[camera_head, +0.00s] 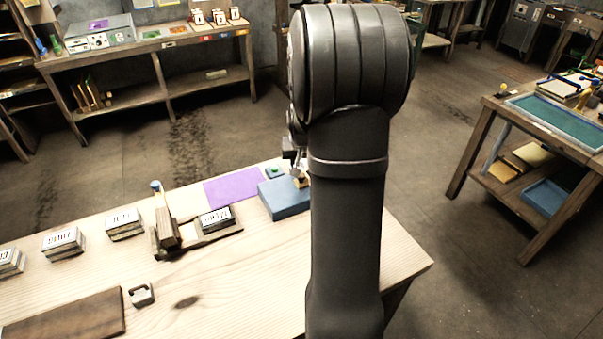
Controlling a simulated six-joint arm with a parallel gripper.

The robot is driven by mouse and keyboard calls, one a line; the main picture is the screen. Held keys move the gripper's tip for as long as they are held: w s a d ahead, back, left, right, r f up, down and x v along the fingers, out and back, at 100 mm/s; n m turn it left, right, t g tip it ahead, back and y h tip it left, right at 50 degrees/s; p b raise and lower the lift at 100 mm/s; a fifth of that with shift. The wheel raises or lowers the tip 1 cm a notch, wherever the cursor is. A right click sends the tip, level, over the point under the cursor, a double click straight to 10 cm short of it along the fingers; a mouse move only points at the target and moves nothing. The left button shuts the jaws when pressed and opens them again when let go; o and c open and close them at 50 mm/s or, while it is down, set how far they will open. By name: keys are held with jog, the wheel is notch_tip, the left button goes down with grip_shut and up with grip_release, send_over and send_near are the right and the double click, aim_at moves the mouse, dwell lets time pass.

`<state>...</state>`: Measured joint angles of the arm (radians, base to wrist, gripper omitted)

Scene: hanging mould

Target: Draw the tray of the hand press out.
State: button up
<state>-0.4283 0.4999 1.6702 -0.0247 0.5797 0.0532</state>
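The hand press (165,231) stands on the light wooden table, a dark wooden device with an upright post and a blue knob on top. A flat dark frame, which looks like its tray (222,232), reaches out to the right of the post. A labelled block (215,217) sits on this frame. My gripper (298,168) is at the table's far side, right of the press and apart from it, beside the blue block. My thick dark arm hides most of it, so its fingers cannot be made out.
A blue block (284,199) and a purple sheet (233,187) lie between the press and my gripper. Several labelled blocks (123,224) stand in a row to the left. A small grey handled piece (141,294) and a brown board (65,318) lie in front. The table's front middle is clear.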

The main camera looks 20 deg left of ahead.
jog(key=x, duration=0.8)
jog(key=shift+c, duration=0.5)
